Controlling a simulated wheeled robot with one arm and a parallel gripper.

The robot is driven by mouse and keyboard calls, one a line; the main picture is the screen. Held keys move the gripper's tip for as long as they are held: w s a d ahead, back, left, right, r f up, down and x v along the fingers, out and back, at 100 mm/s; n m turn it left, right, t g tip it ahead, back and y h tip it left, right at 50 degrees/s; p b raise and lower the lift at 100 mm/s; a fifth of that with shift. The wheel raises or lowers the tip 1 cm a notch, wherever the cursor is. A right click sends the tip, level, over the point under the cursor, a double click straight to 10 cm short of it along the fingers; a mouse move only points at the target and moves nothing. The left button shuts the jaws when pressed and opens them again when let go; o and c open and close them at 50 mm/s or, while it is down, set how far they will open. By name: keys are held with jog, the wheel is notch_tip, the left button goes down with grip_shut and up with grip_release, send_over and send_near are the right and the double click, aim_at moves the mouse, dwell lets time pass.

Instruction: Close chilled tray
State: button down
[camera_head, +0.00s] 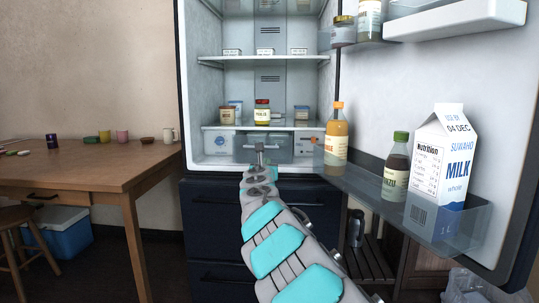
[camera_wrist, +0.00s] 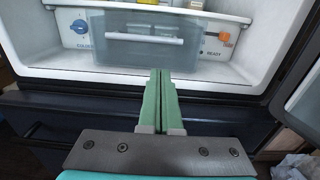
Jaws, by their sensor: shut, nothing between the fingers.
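The chilled tray is a translucent grey drawer low in the open fridge, with a pale bar handle across its front. It is in the middle of the wrist view (camera_wrist: 120,52) and partly behind my gripper in the head view (camera_head: 308,149). Its front appears to stand forward of the white panels on either side, so it looks pulled out. My gripper has its green fingers pressed together and empty (camera_wrist: 163,73). In the wrist view the fingertips are below the tray's handle, near its lower edge; I cannot tell whether they touch it. My gripper also shows before the tray in the head view (camera_head: 259,147).
The fridge door (camera_head: 420,75) is open on the right. Its lower shelf holds an orange bottle (camera_head: 335,135), a dark bottle (camera_head: 396,168) and a milk carton (camera_head: 440,165). Jars and tubs stand above the tray. A wooden table (camera_head: 95,165) is at the left.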

aim_at(270, 152)
jog(key=w+p, duration=0.1)
jog(key=w, duration=0.5)
jog(key=shift+w+d+p, duration=0.1)
jog(key=shift+w+p, duration=0.05)
jog(key=shift+p, duration=0.25)
jog(key=shift+w+r, duration=0.15)
jog(key=shift+w, duration=0.15)
jog(key=shift+w+p, duration=0.4)
jog(key=shift+w, duration=0.25)
jog(key=shift+w+p, duration=0.3)
jog(key=shift+w, duration=0.25)
jog(key=shift+w+d, duration=0.1)
jog(key=shift+w, duration=0.45)
jog(key=shift+w+p, duration=0.1)
jog(key=shift+p, duration=0.35)
